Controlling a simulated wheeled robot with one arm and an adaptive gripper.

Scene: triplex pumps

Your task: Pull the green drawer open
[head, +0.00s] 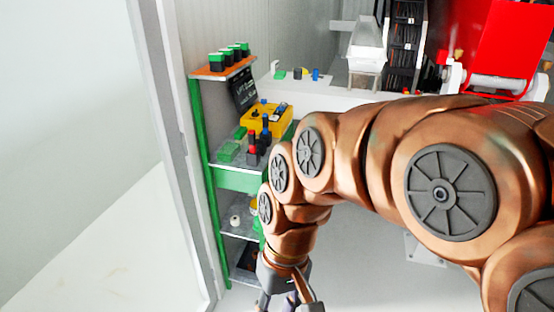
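The green drawer (238,180) is in the green-framed shelf unit at the left of the head view, below the shelf with the yellow box. Its green front looks flush with the unit, and its right end is partly covered by my arm. My gripper (289,303) hangs at the bottom edge of the view, lower than the drawer and to its right. Its fingers are spread apart with nothing seen between them, though the tips are cut off by the frame edge.
A yellow box (258,121) and several red and black tools stand on the shelf above the drawer. Green-topped items (229,54) line the orange top shelf. A white wall edge (172,150) stands close left of the unit. Grey floor (375,275) is clear at the right of my gripper.

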